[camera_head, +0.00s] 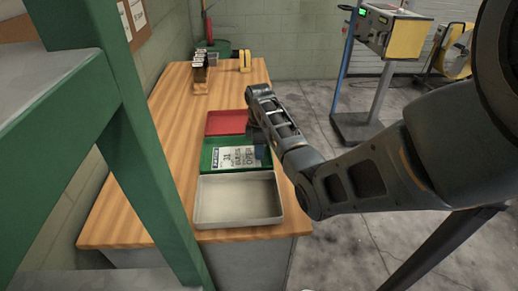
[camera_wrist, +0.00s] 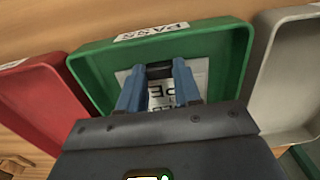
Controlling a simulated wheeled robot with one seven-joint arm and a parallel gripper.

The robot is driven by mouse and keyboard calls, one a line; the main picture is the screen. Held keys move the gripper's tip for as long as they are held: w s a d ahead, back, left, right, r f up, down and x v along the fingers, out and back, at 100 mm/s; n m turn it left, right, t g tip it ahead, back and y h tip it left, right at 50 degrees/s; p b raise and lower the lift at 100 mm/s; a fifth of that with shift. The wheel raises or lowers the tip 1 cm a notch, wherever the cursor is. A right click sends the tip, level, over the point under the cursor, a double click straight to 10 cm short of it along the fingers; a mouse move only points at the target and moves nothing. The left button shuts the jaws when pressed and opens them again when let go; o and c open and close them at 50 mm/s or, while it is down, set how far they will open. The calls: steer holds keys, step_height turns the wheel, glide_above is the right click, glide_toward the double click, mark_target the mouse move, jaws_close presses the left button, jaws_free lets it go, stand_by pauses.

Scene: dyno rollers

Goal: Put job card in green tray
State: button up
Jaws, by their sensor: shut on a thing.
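The green tray (camera_head: 206,161) is the middle one of three trays on the wooden bench. In the wrist view its green wall (camera_wrist: 225,45) carries a "PASS" label. The white job card (camera_head: 236,156), with dark printing, shows within the green tray's outline. It also shows in the wrist view (camera_wrist: 201,75), partly hidden by my fingers. My gripper (camera_wrist: 160,70) is over the tray, shut on the card at a dark part between the blue fingers. I cannot tell whether the card touches the tray floor. In the head view my wrist hides the fingertips.
A red tray (camera_head: 226,122) lies beyond the green one, and a grey-white tray (camera_head: 238,199) lies nearer. A wooden holder (camera_head: 200,78) and a yellow item (camera_head: 245,61) stand farther back on the bench. A green shelf post (camera_head: 150,150) rises at left.

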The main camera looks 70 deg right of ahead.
steer(key=shift+f, duration=0.1)
steer(key=o, duration=0.9)
step_height(320, 180, up, 12)
steer(key=shift+r+p, duration=0.2)
steer(key=shift+p, duration=0.2)
